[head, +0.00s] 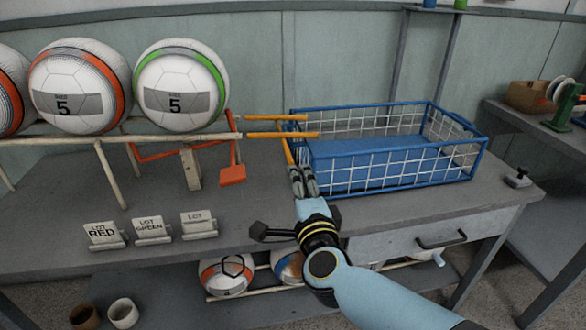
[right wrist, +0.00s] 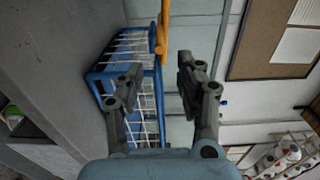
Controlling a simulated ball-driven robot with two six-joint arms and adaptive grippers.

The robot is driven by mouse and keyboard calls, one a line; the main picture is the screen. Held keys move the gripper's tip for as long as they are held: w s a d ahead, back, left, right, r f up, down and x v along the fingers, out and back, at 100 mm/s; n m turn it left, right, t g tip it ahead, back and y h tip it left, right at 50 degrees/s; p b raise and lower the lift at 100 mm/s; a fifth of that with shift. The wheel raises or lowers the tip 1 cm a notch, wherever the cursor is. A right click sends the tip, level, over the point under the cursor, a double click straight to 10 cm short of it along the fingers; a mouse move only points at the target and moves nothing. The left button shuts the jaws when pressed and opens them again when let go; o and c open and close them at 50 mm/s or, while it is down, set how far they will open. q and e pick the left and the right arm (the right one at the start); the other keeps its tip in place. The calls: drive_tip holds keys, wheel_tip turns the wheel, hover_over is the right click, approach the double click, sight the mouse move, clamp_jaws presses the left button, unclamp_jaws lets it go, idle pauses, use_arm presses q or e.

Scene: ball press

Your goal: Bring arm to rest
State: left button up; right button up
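My right gripper (head: 303,184) is in front of the left end of the blue wire basket (head: 398,184), below the yellow-orange rails. In the right wrist view its two fingers (right wrist: 160,82) stand apart with nothing between them. The basket and a yellow-orange rail (right wrist: 162,35) show beyond the fingers there. My right arm comes in from the lower right of the head view. My left gripper is not in view.
White balls with orange (head: 79,86) and green (head: 180,86) bands rest on a cream rail rack at left. An orange paddle (head: 232,175) hangs at its end. Lot cards (head: 150,227) stand on the grey bench. More balls (head: 226,276) lie on a lower shelf. The basket looks empty.

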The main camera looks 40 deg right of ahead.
drive_tip(key=shift+v, duration=1.1)
drive_tip(key=shift+d, duration=0.1)
drive_tip(key=s+a+f+n+g+y, duration=0.25)
drive_tip(key=s+f+n, duration=0.25)
drive_tip(key=f, duration=0.5)
drive_tip(key=s+a+f+n+g+y, duration=0.1)
drive_tip(key=s+f+n+y, duration=0.3)
drive_tip(key=f, duration=0.6)
drive_tip(key=s+a+f+n+g+y, duration=0.1)
drive_tip(key=s+a+f+n+g, duration=0.1)
drive_tip(key=s+f+n, duration=0.6)
drive_tip(key=s+f+n+g, duration=0.2)
drive_tip(key=s+f+g, duration=0.1)
drive_tip(key=s, duration=0.4)
drive_tip(key=s+f+n+g+y, duration=0.1)
drive_tip(key=s+f+n+g, duration=0.2)
drive_tip(key=s+f, duration=0.3)
drive_tip(key=s+f+n+g+b, duration=0.1)
drive_tip(key=s+f+n+g, duration=0.2)
drive_tip(key=s, duration=0.7)
wheel_tip(320, 180, down, 2)
drive_tip(key=shift+s+d+f, duration=0.1)
drive_tip(key=shift+s+d, duration=0.05)
drive_tip(key=shift+d, duration=0.25)
